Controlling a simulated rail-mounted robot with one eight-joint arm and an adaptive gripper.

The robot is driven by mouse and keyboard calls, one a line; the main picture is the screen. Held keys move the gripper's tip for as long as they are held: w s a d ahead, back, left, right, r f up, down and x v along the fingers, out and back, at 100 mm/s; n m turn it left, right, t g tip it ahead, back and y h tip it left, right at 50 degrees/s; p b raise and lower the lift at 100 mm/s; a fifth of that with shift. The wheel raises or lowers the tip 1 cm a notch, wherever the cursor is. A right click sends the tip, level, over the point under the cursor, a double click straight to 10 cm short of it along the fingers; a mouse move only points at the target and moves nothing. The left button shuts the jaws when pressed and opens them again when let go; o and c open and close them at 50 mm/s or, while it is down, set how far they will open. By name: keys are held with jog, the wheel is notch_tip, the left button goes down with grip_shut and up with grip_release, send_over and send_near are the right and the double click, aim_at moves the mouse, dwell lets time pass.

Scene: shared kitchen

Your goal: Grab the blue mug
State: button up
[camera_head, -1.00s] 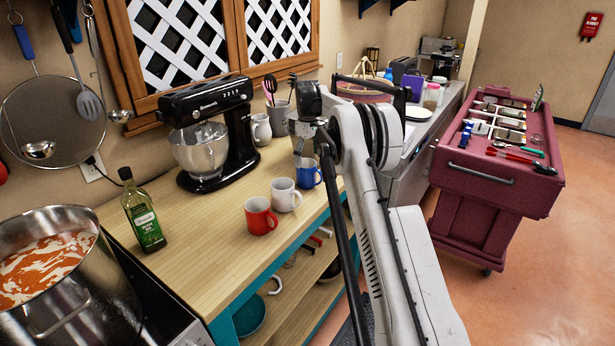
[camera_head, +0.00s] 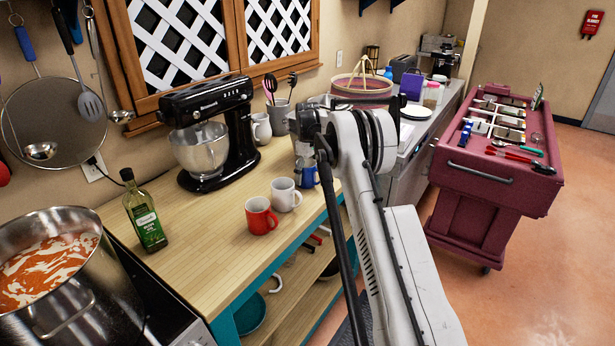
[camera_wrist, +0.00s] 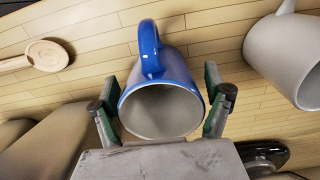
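The blue mug (camera_head: 308,176) stands on the wooden counter (camera_head: 215,235), partly hidden by my arm in the head view. In the wrist view the blue mug (camera_wrist: 160,95) lies between the two green-padded fingers of my gripper (camera_wrist: 162,108), its handle pointing away from the gripper's body. One finger is on each side of the mug's rim. The fingers are apart, with small gaps to the mug seeming to show; contact cannot be told for certain. In the head view my gripper (camera_head: 305,165) is down at the mug.
A white mug (camera_head: 285,194) and a red mug (camera_head: 261,215) stand left of the blue mug. A grey utensil crock (camera_head: 279,117) and black stand mixer (camera_head: 210,130) are behind. A wooden spoon (camera_wrist: 38,56) lies in the wrist view.

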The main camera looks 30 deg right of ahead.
jog(key=c, duration=1.4)
jog(key=shift+r, duration=0.15)
